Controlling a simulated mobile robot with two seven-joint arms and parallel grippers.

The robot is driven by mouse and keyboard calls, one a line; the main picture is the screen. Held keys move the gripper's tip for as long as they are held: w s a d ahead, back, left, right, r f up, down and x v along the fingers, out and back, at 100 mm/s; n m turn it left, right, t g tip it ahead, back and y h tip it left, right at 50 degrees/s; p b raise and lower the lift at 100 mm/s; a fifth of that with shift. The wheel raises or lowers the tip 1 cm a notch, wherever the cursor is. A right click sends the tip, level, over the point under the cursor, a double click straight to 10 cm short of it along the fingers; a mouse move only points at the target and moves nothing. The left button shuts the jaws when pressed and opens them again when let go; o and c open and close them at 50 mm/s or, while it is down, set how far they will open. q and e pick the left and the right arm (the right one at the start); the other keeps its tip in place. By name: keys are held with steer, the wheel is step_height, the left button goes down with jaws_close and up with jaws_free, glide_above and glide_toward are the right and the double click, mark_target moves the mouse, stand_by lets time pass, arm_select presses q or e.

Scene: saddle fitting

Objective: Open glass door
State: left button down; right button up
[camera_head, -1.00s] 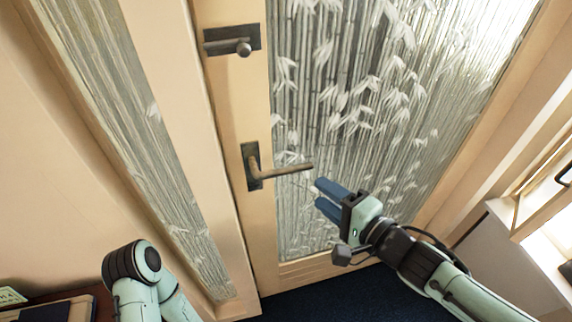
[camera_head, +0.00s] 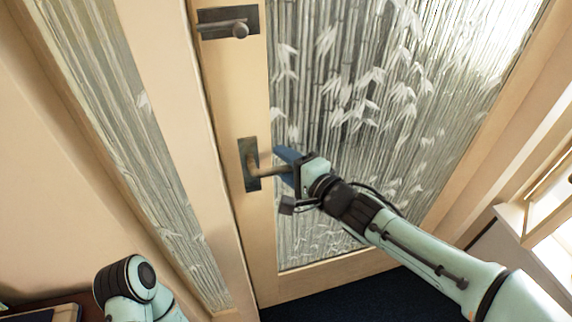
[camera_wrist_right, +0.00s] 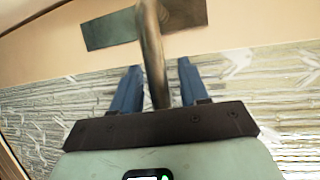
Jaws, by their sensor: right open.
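The glass door (camera_head: 350,110) has a wooden frame and bamboo-patterned glass, and it looks closed. Its lower lever handle (camera_head: 268,173) sits on a dark plate (camera_head: 251,183) at the door's left side. My right gripper (camera_head: 284,161) is at the lever in the head view. In the right wrist view, its two blue fingers (camera_wrist_right: 158,88) are apart, with the lever (camera_wrist_right: 153,50) running between them. I see a gap beside the lever, so the fingers are not closed on it. My left arm (camera_head: 130,285) shows at the bottom left, but its gripper is out of view.
A second handle-like fitting (camera_head: 232,25) is higher on the door. A narrow patterned glass panel (camera_head: 130,130) stands left of the door. A dark piece of furniture (camera_head: 50,310) is at the bottom left. A window frame (camera_head: 545,205) is at the right. Dark blue floor (camera_head: 365,300) shows below.

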mark_target(265, 165)
jaws_close()
steer(key=shift+f, duration=0.1)
steer(key=shift+f+m+y+p, duration=0.4)
steer(key=shift+f+m+p, duration=0.15)
steer(key=shift+m, duration=0.15)
steer(key=shift+a+f+m+t+y, duration=0.1)
steer(key=shift+f+m+t+y, duration=0.2)
steer(key=shift+f+m, duration=0.25)
steer(key=shift+s+a+f+m+t+y, duration=0.1)
steer(key=shift+a+f+m+t+y, duration=0.15)
steer(key=shift+m, duration=0.3)
steer(key=shift+a+f+m+t+y, duration=0.15)
steer(key=shift+f+m, duration=0.15)
steer(key=shift+m, duration=0.2)
steer(key=shift+s+a+f+m+t+b, duration=0.2)
steer(key=shift+f+m+t+b, duration=0.2)
steer(key=shift+m+b, duration=0.45)
steer(key=shift+a, duration=0.1)
